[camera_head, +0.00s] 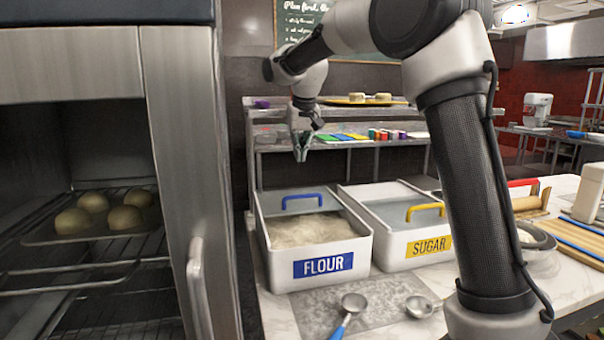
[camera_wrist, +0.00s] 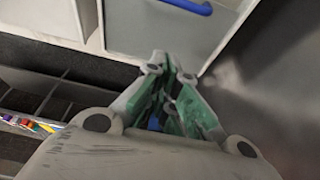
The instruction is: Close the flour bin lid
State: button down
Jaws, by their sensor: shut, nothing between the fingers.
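The flour bin (camera_head: 264,246) is a white box with a blue FLOUR label, standing on the counter. Its grey lid (camera_head: 277,206) covers only the back part, and flour (camera_head: 305,230) shows in the open front. A blue handle (camera_head: 302,197) stands on the lid. In the wrist view the lid (camera_wrist: 160,28) and blue handle (camera_wrist: 188,5) show at the top edge. My gripper (camera_head: 301,158) points down, apart from the handle and higher in the picture. Its green-padded fingers are together and empty, also in the wrist view (camera_wrist: 172,62).
A sugar bin (camera_head: 396,253) with a yellow handle stands just right. Two scoops (camera_head: 353,302) (camera_head: 419,306) lie in front. A steel oven (camera_head: 180,150) with buns is close on the left. A shelf (camera_head: 350,143) with coloured items stands behind.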

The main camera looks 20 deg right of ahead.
send_over(300, 204)
jog(key=w, duration=0.4)
notch_tip(300, 204, down, 9)
jog(key=shift+s+f, duration=0.1)
jog(key=shift+f, duration=0.05)
jog(key=shift+s, duration=1.25)
jog(key=shift+s+f, duration=0.3)
jog(key=shift+s, duration=0.4)
jog(key=shift+s, duration=0.1)
